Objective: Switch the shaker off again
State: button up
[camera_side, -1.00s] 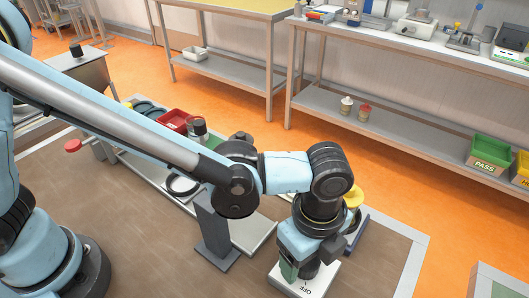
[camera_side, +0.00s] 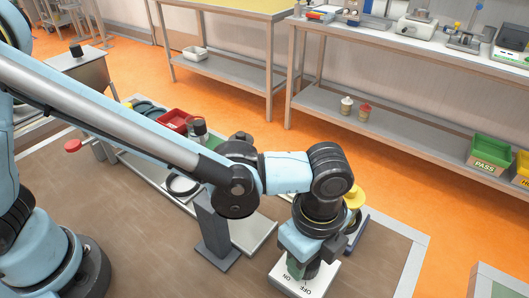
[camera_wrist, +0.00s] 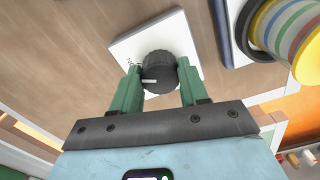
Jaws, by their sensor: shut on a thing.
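The shaker's switch is a black round knob (camera_wrist: 158,72) with a white pointer line, on a square white plate (camera_wrist: 125,47). The plate also shows in the side view (camera_side: 318,283), with ON and OFF lettered on its near part. My gripper (camera_wrist: 158,85) is shut on the knob, with one green finger on each side of it. In the wrist view the pointer line lies toward the left of the knob. Which label it meets I cannot tell. In the side view my gripper (camera_side: 299,268) hides the knob.
A yellow-topped item (camera_side: 355,196) stands just behind my wrist. In the wrist view a striped round thing (camera_wrist: 285,38) is to the right of the plate. A grey post (camera_side: 214,232) stands to the left. Bare brown table (camera_side: 150,255) lies at the front left.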

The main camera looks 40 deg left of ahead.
jog(key=n, duration=0.5)
jog(key=shift+n, duration=0.4)
jog(key=n, duration=0.5)
dwell(0.4)
jog(key=o, duration=1.1)
jog(key=shift+c, duration=0.2)
jog(key=shift+r, duration=0.1)
notch_tip(320, 180, up, 12)
